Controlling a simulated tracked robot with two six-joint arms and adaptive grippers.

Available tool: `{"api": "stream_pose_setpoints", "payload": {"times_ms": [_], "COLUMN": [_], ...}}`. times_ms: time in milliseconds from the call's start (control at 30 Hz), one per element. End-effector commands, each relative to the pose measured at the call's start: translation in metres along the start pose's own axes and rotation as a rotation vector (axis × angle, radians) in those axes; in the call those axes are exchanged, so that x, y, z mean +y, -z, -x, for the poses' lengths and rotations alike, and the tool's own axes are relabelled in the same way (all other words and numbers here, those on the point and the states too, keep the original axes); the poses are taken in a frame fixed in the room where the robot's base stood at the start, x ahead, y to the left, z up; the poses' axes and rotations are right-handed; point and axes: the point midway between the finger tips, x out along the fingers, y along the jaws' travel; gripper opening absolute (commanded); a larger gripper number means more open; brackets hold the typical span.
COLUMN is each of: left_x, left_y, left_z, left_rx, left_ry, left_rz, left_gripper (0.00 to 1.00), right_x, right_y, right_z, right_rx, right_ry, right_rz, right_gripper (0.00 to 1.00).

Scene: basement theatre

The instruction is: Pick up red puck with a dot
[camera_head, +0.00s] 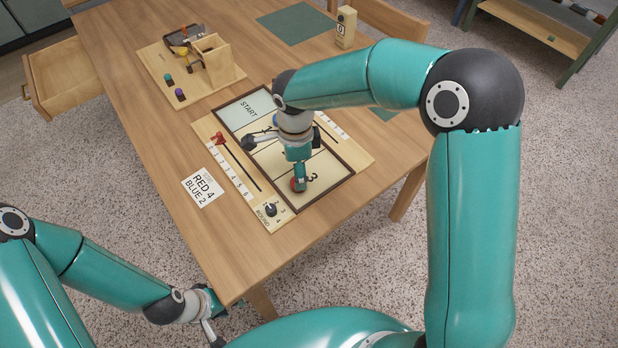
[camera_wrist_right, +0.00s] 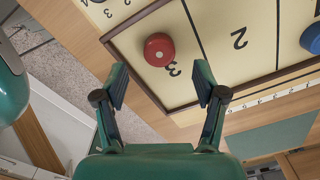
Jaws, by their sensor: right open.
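The red puck (camera_wrist_right: 159,49) lies on the board by the number 3, with a small dark dot on its top. In the right wrist view my right gripper (camera_wrist_right: 160,84) is open and empty. The puck is just beyond its fingertips, roughly centred between them, and not between the fingers.
The board (camera_head: 196,126) has a raised dark frame and a blue puck (camera_wrist_right: 312,38). A red slider (camera_head: 219,139) and a round knob (camera_head: 270,210) sit at its edges. A score card (camera_head: 202,187) lies left of it. A wooden holder (camera_head: 213,60) stands farther back.

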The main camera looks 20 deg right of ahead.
Motion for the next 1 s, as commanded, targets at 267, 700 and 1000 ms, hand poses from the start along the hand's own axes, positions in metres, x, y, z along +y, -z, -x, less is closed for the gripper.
{"api": "stream_pose_setpoints", "payload": {"times_ms": [267,700,1000], "left_x": [0.006,0.007,0.007], "left_y": [0.001,0.003,0.003], "left_z": [0.006,0.009,0.01], "left_rx": [0.002,0.009,0.009], "left_ry": [-0.004,-0.003,-0.003], "left_rz": [-0.025,-0.023,-0.023], "left_gripper": [0.4,0.4,0.4], "right_x": [0.0,-0.001,-0.001], "right_y": [-0.004,-0.005,-0.005], "right_z": [-0.037,-0.043,-0.042], "right_rx": [0.002,0.0,0.0], "right_ry": [-0.004,-0.001,0.0], "right_rz": [0.002,0.002,0.003], "right_gripper": [0.7,0.52,0.21]}}
